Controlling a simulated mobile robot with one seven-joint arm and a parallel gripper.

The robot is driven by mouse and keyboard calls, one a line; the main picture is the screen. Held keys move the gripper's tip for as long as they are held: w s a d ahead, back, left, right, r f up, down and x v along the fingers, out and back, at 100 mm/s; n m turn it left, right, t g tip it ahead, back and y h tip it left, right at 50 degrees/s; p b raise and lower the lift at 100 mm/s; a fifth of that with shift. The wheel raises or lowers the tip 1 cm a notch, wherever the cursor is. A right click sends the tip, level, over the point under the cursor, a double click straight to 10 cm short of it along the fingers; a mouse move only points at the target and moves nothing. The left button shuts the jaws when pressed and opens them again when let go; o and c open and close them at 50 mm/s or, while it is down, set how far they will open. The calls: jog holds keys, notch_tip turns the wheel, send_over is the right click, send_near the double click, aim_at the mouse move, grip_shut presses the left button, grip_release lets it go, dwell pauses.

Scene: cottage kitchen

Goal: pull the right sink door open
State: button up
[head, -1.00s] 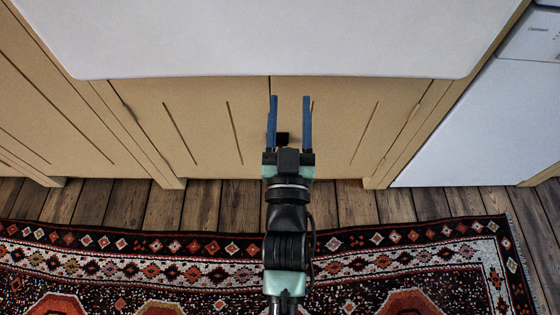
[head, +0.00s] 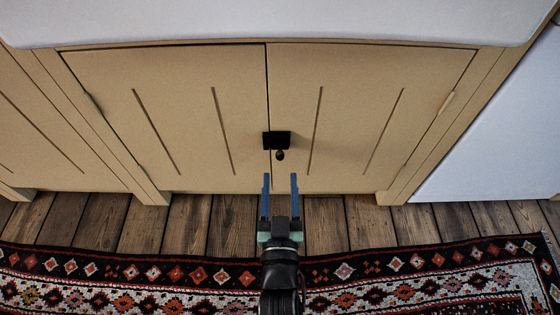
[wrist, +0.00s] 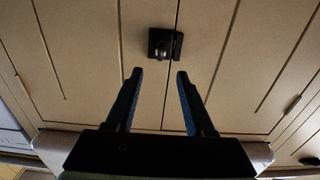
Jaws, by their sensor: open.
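The right sink door (head: 345,110) is a tan panel with two grooves, shut flush beside the left sink door (head: 170,115). A small black latch plate with a round knob (head: 277,141) sits by the seam, mostly on the right door. My gripper (head: 280,180) is open and empty, with its blue fingers pointing at the doors and the knob past the tips. The wrist view looks turned over, with the right door (wrist: 85,60) on its left. There the knob (wrist: 162,46) lies beyond my open fingertips (wrist: 158,72), apart from them.
The white sink (head: 280,20) overhangs the doors at the top. A white appliance (head: 500,130) stands to the right. Wooden floor (head: 220,222) and a patterned rug (head: 150,275) lie in front of the cabinet, with no loose objects on them.

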aim_at(280, 155)
jog(key=w+b, duration=0.2)
jog(key=w, duration=0.5)
grip_shut()
dwell(1.4)
